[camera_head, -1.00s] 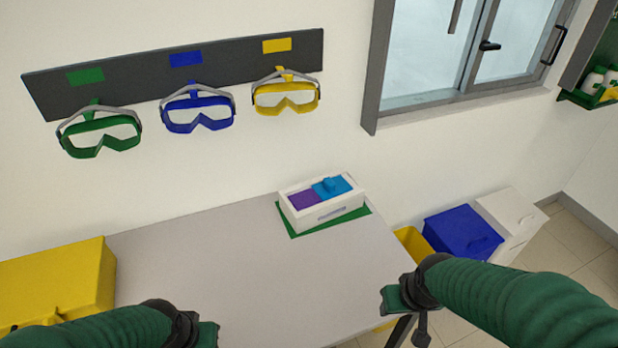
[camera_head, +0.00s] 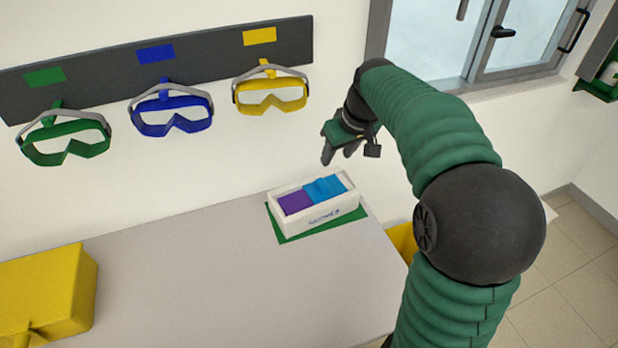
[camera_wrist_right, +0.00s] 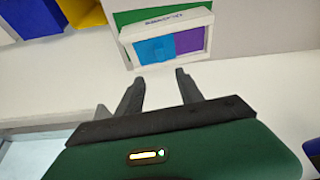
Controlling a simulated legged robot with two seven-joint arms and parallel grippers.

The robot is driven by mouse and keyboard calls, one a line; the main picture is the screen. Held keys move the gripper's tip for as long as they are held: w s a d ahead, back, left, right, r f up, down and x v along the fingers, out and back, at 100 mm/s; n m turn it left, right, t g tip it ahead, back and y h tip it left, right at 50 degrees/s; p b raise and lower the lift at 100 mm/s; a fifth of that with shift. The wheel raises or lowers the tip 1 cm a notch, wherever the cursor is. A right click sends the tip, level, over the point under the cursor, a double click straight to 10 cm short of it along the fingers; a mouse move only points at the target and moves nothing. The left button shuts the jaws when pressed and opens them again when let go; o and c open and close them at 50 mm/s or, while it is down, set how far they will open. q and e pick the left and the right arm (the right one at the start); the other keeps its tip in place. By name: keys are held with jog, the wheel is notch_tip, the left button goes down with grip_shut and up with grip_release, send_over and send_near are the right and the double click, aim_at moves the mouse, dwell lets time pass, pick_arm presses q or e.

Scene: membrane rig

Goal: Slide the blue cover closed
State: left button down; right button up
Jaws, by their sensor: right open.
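The blue cover (camera_head: 325,188) sits on the right half of a white box (camera_head: 318,216), with a small raised handle on it. A purple area (camera_head: 294,202) fills the left half of the box opening. In the right wrist view the blue cover (camera_wrist_right: 155,50) is left of the purple area (camera_wrist_right: 190,41). My right gripper (camera_head: 340,158) is open and empty, above and behind the box, apart from the cover. In the right wrist view its two fingers (camera_wrist_right: 158,85) point toward the box. My left gripper is out of view.
The box stands on a green mat (camera_head: 285,236) at the table's back right. A yellow box (camera_head: 45,295) is at the left of the table (camera_head: 200,280). Goggles hang on the wall rack (camera_head: 110,75). The table's middle is clear.

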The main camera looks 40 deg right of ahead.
send_near(322, 183)
jog(key=x, duration=0.8)
jog(key=shift+w+d+f, duration=0.15)
jog(key=shift+d+f, duration=0.1)
jog(key=shift+d, duration=0.1)
jog(key=shift+f, duration=0.15)
jog(key=shift+w+a, duration=0.1)
jog(key=shift+a, duration=0.35)
jog(key=shift+c, duration=0.3)
jog(key=c, duration=0.5)
jog(key=shift+d, duration=0.25)
grip_shut()
jog(key=shift+a, duration=0.2)
